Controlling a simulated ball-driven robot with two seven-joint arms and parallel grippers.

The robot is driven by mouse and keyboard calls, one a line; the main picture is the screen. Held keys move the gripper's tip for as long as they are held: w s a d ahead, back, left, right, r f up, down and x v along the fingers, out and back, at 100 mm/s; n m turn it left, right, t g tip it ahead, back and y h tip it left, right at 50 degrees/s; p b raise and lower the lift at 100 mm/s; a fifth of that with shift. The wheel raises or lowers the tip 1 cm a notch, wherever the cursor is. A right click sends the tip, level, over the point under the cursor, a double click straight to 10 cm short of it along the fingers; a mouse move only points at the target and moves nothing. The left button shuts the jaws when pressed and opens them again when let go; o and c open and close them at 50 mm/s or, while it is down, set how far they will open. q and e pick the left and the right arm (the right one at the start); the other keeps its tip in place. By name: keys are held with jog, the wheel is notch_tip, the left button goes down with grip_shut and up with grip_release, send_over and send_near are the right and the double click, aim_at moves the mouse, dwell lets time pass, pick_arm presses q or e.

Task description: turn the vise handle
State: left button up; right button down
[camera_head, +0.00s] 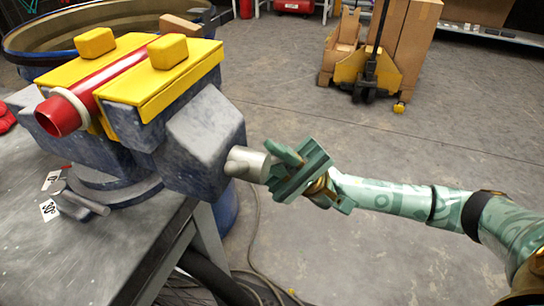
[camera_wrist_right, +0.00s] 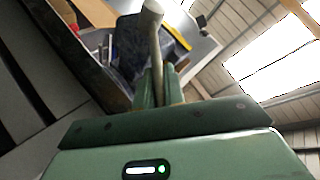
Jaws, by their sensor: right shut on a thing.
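The blue-grey vise (camera_head: 205,140) is mounted at the corner of the metal workbench. Its yellow jaw pads (camera_head: 160,78) sit either side of a red pipe (camera_head: 62,113). The pale metal vise handle (camera_head: 247,163) sticks out of the vise's right side. My right gripper (camera_head: 292,168) reaches in from the right and is shut on the handle. In the right wrist view, the handle bar (camera_wrist_right: 152,45) runs up from between the fingers (camera_wrist_right: 156,92), its round end at the top. The fingers partly hide the handle in the head view. My left gripper is not in view.
The grey workbench (camera_head: 90,260) fills the lower left, with small tags marked 0 and 30 by the vise base. A blue drum (camera_head: 45,50) stands behind. A yellow pallet jack with cardboard boxes (camera_head: 410,35) stands at the back right. Cables lie on the otherwise clear floor.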

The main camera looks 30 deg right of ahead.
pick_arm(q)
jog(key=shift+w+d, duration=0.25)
pick_arm(e)
jog(key=shift+d+r+n+g+h, duration=0.15)
jog(key=shift+r+n+g+h, duration=0.2)
jog(key=shift+n+g, duration=0.35)
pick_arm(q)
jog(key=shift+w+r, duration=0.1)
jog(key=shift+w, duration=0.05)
pick_arm(e)
jog(key=shift+w, duration=0.1)
jog(key=c, duration=1.6)
grip_release()
jog(key=shift+o, duration=0.6)
jog(key=shift+d+r, duration=0.1)
jog(key=shift+d, duration=0.05)
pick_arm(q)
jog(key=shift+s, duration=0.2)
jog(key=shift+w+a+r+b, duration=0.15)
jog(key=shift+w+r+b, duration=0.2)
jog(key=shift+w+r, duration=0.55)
pick_arm(e)
jog(key=v, duration=0.7)
jog(key=shift+d+f, duration=0.15)
jog(key=shift+f, duration=0.15)
